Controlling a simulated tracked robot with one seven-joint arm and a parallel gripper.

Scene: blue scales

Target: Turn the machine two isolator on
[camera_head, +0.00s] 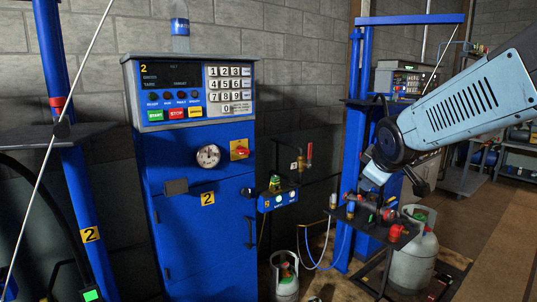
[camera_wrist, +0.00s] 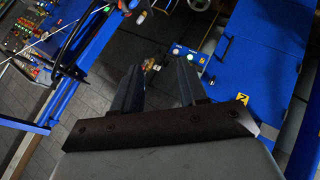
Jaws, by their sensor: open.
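Machine two is a tall blue cabinet (camera_head: 203,235) with a yellow "2" label, left of centre in the head view. Its isolator (camera_head: 240,150) is a red rotary handle on a yellow plate, on the upper right of the cabinet front, right of a round dial gauge. The handle's exact setting is too small to tell. My gripper (camera_wrist: 160,72) is open and empty in the wrist view, its two dark fingers apart. The cabinet (camera_wrist: 265,55) shows to the right of the fingers there. I cannot make out the isolator in that view. In the head view my arm is right of the cabinet, clear of the isolator.
Gas cylinders (camera_head: 285,275) (camera_head: 415,255) stand on the floor. A blue post (camera_head: 75,190) stands at left.

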